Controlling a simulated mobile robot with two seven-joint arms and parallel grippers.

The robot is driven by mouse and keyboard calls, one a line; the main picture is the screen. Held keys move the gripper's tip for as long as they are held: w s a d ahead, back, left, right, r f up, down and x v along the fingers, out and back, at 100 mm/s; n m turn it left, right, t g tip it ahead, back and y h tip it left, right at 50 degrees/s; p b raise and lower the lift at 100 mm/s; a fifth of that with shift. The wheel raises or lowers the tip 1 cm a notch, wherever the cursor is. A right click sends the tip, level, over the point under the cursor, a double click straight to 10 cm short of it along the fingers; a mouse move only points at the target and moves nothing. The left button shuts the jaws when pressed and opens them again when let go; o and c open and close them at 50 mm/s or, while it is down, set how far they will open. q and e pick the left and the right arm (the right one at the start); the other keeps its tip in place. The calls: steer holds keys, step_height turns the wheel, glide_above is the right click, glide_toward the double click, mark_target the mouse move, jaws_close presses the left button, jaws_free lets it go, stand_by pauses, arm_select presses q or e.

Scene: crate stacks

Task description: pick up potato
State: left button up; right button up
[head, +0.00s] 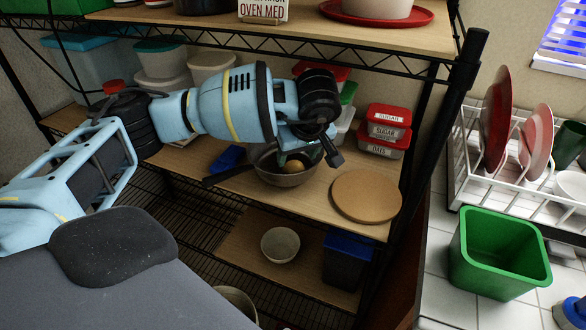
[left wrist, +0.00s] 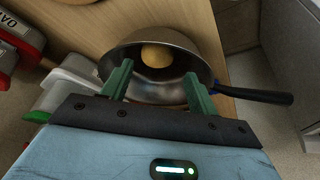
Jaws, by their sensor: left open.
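The potato (left wrist: 156,55) is round and tan and lies inside a grey metal pan (left wrist: 133,46) with a dark handle. In the head view the potato (head: 294,166) shows partly in the pan (head: 286,180), which stands on the wooden middle shelf. My left gripper (left wrist: 157,80) is open, with its two green fingers apart over the near side of the pan. The potato lies just beyond the fingertips, apart from them. In the head view my left gripper (head: 303,158) reaches down over the pan, and the arm hides part of it. My right gripper is not in view.
Red-lidded tubs (head: 388,130) and a round wooden board (head: 366,195) stand right of the pan. The upper shelf (head: 200,17) is above my arm, and a black rack post (head: 440,120) is at right. A bowl (head: 280,245) sits on the lower shelf.

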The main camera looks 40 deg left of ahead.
mark_target(294, 165)
arm_select(q)
steer(key=shift+x, duration=3.6)
steer(key=shift+w+a+r, duration=0.1)
steer(key=shift+w, duration=0.05)
steer(key=c, duration=0.7)
